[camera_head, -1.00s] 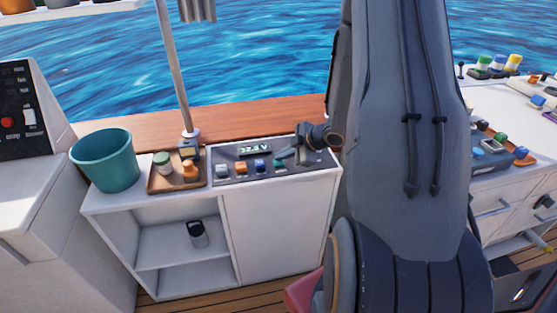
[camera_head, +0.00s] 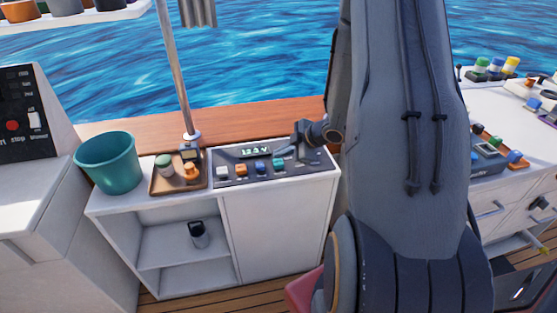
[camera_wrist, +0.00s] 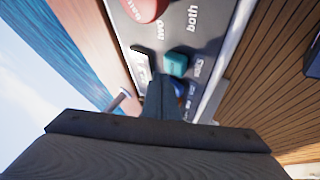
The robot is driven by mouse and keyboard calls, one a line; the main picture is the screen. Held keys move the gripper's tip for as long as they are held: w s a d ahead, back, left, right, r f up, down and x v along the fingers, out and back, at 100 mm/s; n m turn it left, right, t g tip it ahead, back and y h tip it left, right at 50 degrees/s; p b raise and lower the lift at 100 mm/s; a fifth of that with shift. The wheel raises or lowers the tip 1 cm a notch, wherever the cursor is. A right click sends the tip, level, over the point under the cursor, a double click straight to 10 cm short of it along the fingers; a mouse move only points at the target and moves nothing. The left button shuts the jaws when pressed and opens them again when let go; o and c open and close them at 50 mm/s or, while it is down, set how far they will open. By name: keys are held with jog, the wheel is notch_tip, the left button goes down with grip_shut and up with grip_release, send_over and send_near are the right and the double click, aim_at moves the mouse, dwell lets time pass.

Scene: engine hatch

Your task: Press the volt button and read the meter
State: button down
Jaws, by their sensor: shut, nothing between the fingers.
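The white cabinet's grey control panel (camera_head: 228,158) carries a row of coloured buttons and a lit meter display (camera_head: 256,151). Its green digits look like 12.3 or 12.4 V, too small to be certain. In the wrist view, a teal button (camera_wrist: 176,63) has a small label beside it that appears to read volts. It also shows in the head view (camera_head: 278,163). A blue button (camera_wrist: 178,88) is partly hidden behind my fingers. My gripper (camera_wrist: 160,78) is shut and empty, its tips low over the panel close beside the teal button; contact cannot be told.
A tray of small jars (camera_head: 156,187) and a teal bucket (camera_head: 108,163) stand left of the panel. A metal pole (camera_head: 174,75) rises behind the tray. A red knob (camera_wrist: 146,8) shows on the panel. My arm hides the area right of the cabinet.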

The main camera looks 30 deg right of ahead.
aim_at(281, 163)
jog(key=shift+r, duration=0.1)
notch_tip(281, 163, up, 5)
jog(key=p, duration=0.4)
jog(key=shift+p, duration=0.4)
dwell(0.4)
